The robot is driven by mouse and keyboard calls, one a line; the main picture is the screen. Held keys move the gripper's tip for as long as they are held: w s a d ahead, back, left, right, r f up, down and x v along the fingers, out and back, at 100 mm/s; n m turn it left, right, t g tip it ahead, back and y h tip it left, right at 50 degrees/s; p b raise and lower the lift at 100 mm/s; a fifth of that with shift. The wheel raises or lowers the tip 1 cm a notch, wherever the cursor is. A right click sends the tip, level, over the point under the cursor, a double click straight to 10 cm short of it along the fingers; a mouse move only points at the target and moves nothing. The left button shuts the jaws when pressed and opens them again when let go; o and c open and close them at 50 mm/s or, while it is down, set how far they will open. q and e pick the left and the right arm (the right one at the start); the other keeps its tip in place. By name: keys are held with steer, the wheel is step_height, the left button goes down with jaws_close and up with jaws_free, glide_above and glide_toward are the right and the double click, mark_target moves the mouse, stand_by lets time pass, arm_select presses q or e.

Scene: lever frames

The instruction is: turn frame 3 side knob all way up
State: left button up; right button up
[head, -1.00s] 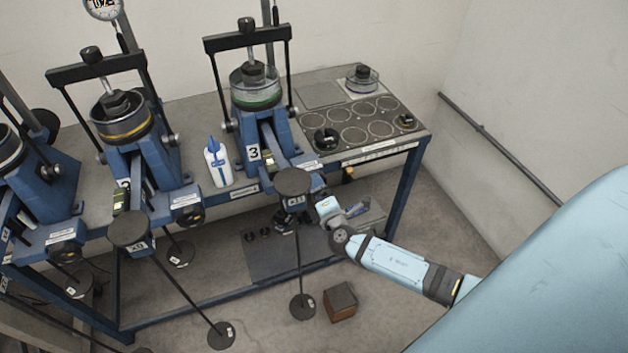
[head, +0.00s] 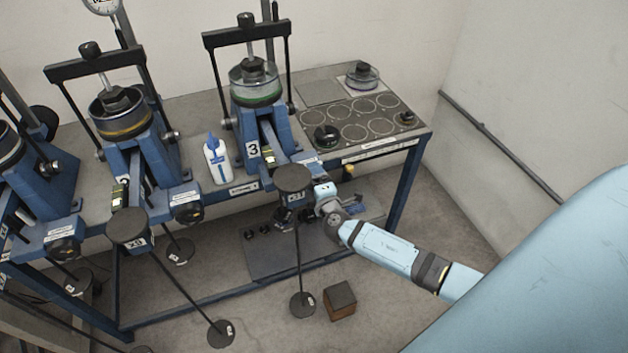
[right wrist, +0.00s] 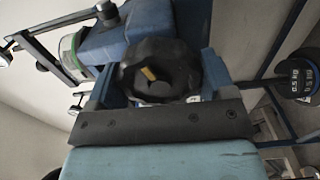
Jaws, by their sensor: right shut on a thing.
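Frame 3 (head: 284,138) is the blue lever frame at the right end of the bench, marked with a 3. In the right wrist view its side knob (right wrist: 172,82) is a black lobed knob with a yellow pointer mark, which lies slanted toward the upper left. My right gripper (head: 318,181) is at the frame's front right side and hides most of the knob in the head view. In the right wrist view the gripper (right wrist: 155,78) has a finger on each side of the knob and is shut on it. My left gripper is not in view.
A round black weight hanger (head: 292,178) hangs close left of my right gripper. A white bottle (head: 217,162) stands left of frame 3. Another lever frame (head: 145,155) stands further left. A brown block (head: 340,300) lies on the floor, with clear floor to its right.

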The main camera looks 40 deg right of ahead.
steer(key=o, duration=0.8)
steer(key=shift+w+d+f+m, duration=0.1)
steer(key=shift+m, duration=0.3)
steer(key=o, duration=0.4)
steer(key=shift+c, duration=0.2)
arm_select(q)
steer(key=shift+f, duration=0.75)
arm_select(e)
steer(key=shift+s, duration=0.2)
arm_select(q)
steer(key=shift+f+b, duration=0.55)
arm_select(e)
steer(key=v, duration=0.5)
steer(key=shift+s+a, duration=0.25)
steer(key=shift+s, duration=0.05)
